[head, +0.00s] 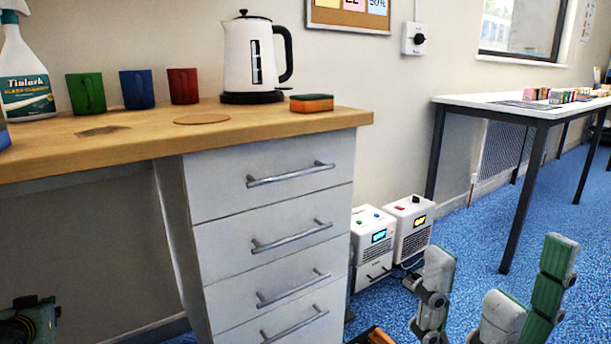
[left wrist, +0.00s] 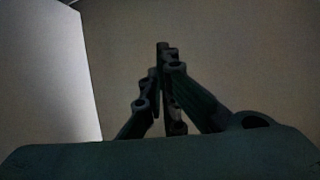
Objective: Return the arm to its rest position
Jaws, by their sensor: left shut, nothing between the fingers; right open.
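My left gripper (left wrist: 163,52) shows in the left wrist view with its dark fingers drawn together and nothing between them. In the head view only a dark green part of it (head: 32,318) shows at the lower left corner, below the worktop's level and left of the drawers. My right gripper (head: 497,275) is at the lower right of the head view. Its grey-and-green fingers stand spread apart and empty, over the blue floor.
A wooden worktop (head: 240,133) over white drawers (head: 270,185) carries a spray bottle (head: 22,70), three mugs (head: 137,90), a kettle (head: 250,55) and a sponge (head: 311,103). Two white boxes (head: 393,230) stand on the floor beside the drawers. A white table (head: 480,103) is at right.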

